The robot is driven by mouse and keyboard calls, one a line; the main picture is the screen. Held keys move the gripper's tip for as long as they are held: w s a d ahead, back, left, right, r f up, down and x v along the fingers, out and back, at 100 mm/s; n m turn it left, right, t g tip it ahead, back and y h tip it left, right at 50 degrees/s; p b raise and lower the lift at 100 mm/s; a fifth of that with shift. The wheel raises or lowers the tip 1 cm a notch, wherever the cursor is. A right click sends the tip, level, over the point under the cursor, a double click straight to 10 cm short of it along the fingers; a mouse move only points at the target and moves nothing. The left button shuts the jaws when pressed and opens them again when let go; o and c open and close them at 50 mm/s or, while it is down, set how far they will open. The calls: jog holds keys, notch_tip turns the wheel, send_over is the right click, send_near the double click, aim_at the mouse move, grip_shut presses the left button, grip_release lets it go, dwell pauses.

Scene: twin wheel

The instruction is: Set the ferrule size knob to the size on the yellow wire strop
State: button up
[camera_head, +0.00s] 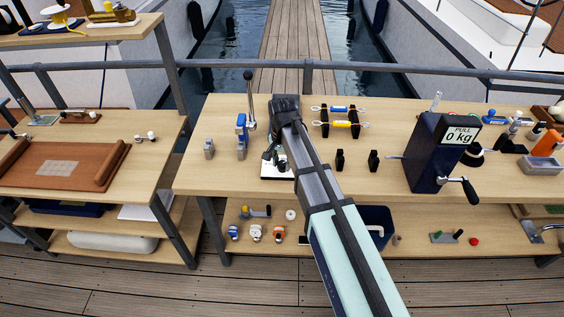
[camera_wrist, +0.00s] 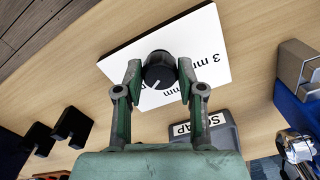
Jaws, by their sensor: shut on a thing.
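The ferrule size knob (camera_wrist: 160,66) is black and round, with a white pointer line. It stands on a white plate (camera_wrist: 213,55) printed "3 mm" at the right; another "mm" mark is partly hidden by a finger. The pointer slants down and left in the wrist view. My gripper (camera_wrist: 160,76) is shut on the knob, one fingertip on each side. In the head view the white plate (camera_head: 270,177) shows beside my gripper, and my arm covers part of it. The yellow wire strop (camera_head: 342,124) lies at the back of the bench; its size is too small to read.
A blue strop (camera_head: 338,108) lies behind the yellow one. A blue lever tool (camera_head: 241,135) stands left of my gripper, and black blocks (camera_head: 373,160) stand to the right. A box labelled "SCRAP" (camera_wrist: 205,130) is close to my gripper. A pull tester (camera_head: 436,145) stands further right.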

jog(key=n, duration=0.5)
jog(key=shift+n, duration=0.3)
jog(key=n, duration=0.6)
jog(key=shift+d+b, duration=0.15)
jog(key=shift+b, duration=0.25)
jog(key=n, duration=0.6)
jog(key=shift+n, duration=0.4)
jog(key=n, duration=0.5)
jog(key=shift+w, duration=0.1)
jog(key=o, duration=1.1)
jog(key=shift+o, duration=0.2)
